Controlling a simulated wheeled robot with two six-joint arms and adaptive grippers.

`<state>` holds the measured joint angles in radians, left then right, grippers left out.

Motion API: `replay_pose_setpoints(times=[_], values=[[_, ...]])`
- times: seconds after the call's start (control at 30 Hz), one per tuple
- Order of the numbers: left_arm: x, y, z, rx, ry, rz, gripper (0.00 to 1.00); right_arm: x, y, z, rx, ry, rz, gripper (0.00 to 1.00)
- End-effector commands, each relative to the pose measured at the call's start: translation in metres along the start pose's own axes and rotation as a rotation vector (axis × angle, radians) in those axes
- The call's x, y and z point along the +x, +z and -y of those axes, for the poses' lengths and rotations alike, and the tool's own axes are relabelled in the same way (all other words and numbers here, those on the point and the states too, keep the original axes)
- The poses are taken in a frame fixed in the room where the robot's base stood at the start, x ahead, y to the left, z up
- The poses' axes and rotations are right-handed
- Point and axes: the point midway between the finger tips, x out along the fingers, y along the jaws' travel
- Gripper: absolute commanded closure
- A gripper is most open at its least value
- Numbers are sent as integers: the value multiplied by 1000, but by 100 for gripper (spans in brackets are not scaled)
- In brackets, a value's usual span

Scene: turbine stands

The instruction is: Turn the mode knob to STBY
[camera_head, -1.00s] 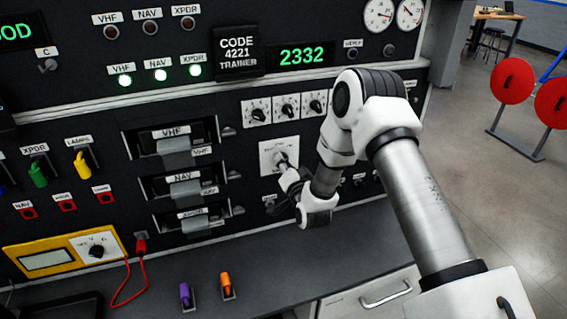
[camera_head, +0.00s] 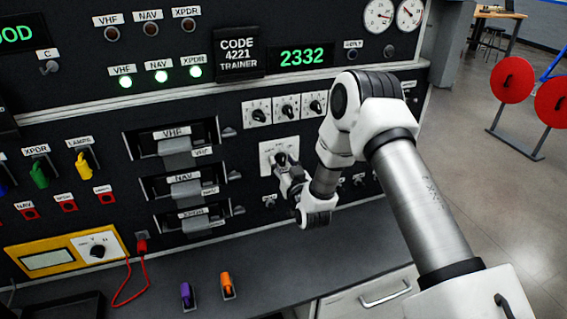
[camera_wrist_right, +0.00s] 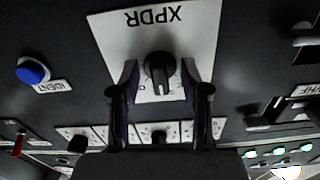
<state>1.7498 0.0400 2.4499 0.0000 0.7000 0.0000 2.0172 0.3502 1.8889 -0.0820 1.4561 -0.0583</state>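The mode knob (camera_wrist_right: 158,68) is a black round knob with a raised bar, on a white plate (camera_wrist_right: 112,37) lettered XPDR. The right wrist view shows it upside down. The plate also shows in the head view (camera_head: 267,152), where my gripper partly covers the knob. My right gripper (camera_wrist_right: 160,78) is open in front of the plate, one finger on each side of the knob, with a gap showing on both sides. It also shows in the head view (camera_head: 284,167). The STBY mark cannot be read. My left gripper is not in view.
VHF (camera_head: 172,138) and NAV (camera_head: 183,186) units stand to the left. The dark counter (camera_head: 330,245) below is mostly clear, with purple and orange switches (camera_head: 227,286).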

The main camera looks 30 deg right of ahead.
Motion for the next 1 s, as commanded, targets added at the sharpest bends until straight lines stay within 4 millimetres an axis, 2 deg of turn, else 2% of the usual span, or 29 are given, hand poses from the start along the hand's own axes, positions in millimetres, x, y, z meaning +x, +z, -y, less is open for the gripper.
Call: replay_pose_setpoints(times=[0.07, 0.1, 0.13, 0.47, 1.0], values=[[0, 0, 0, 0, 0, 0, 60, 0, 0, 0, 0, 0, 1, 54], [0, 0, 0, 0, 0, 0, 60, 0, 0, 0, 0, 0, 1, 47], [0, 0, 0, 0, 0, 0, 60, 0, 0, 0, 0, 0, 1, 46], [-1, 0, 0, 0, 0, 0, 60, -3, 1, 0, 1, 0, 3, 46], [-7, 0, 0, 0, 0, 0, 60, -49, 0, 0, 1, 0, 2, 46]])
